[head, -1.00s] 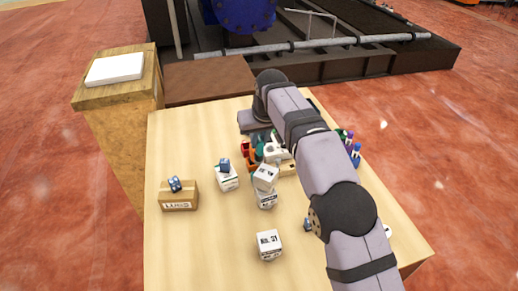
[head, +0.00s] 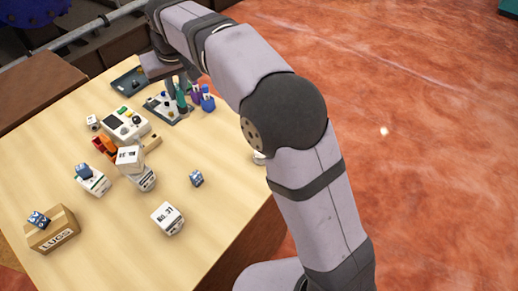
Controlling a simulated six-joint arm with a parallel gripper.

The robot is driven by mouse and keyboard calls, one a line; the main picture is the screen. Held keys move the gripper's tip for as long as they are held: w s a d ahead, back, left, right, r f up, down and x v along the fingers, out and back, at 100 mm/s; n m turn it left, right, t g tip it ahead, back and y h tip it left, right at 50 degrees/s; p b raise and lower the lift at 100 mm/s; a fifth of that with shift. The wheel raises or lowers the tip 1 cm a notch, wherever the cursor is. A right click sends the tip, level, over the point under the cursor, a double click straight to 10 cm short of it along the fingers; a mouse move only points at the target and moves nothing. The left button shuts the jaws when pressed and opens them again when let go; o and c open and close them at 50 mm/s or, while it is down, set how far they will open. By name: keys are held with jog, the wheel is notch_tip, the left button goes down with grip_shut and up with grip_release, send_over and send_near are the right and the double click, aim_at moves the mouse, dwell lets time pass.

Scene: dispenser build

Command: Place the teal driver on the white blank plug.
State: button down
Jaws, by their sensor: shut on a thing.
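My gripper (head: 176,82) is at the far right part of the table, pointing down. It is shut on the teal driver (head: 181,99), which stands roughly upright below it. The driver's lower end is over or at a grey plate (head: 159,118) with small pieces on it; I cannot tell whether it touches. The white blank plug cannot be made out for sure among the small pale pieces there.
A white device (head: 125,124) and a dark tray (head: 129,79) are left of the plate. Blue and purple holders (head: 207,102) stand close on its right. Stacked white boxes (head: 130,158), a box marked LUGS (head: 53,231) and a small blue cube (head: 196,178) are nearer. The front right tabletop is mostly clear.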

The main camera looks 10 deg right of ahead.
jog(key=s+d+m+h+b, duration=0.15)
jog(key=s+d, duration=0.25)
jog(key=d, duration=0.6)
jog(key=s+d+m, duration=0.3)
jog(key=d, duration=0.8)
jog(key=shift+s+a+f+p, duration=0.1)
jog(key=shift+f+p, duration=0.45)
jog(key=shift+f, duration=1.9)
jog(key=shift+a+f+p, duration=0.1)
jog(key=shift+f+p, duration=0.4)
jog(key=shift+f, duration=1.9)
jog(key=shift+f, duration=0.15)
jog(key=c, duration=1.7)
grip_release()
